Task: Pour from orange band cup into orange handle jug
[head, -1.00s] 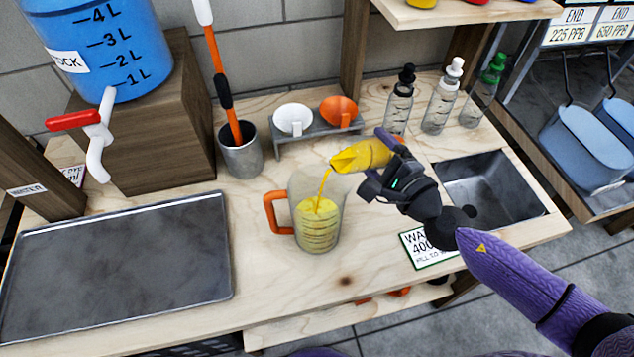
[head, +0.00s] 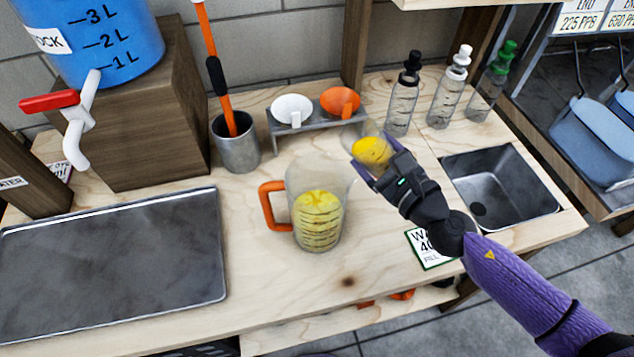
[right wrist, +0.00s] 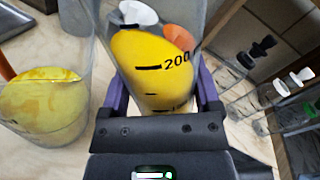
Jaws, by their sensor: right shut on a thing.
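The orange handle jug (head: 318,222) stands upright on the wooden counter, its orange handle to the left. It is clear and holds yellow liquid about halfway up; it also shows in the right wrist view (right wrist: 42,105). My right gripper (head: 376,160) is shut on a clear cup (right wrist: 150,75) with yellow liquid in it and a 200 mark. The cup is held in the air to the right of the jug and above the counter, apart from the jug, and still looks somewhat tilted. No stream runs from it. I cannot make out an orange band. My left gripper is out of view.
Behind the jug, a grey rack (head: 318,123) holds a white scoop and an orange scoop. Several dropper bottles (head: 402,98) stand behind the cup. A sink (head: 500,185) lies right, a metal tray (head: 110,265) left. A grey pot (head: 236,148) stands behind left.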

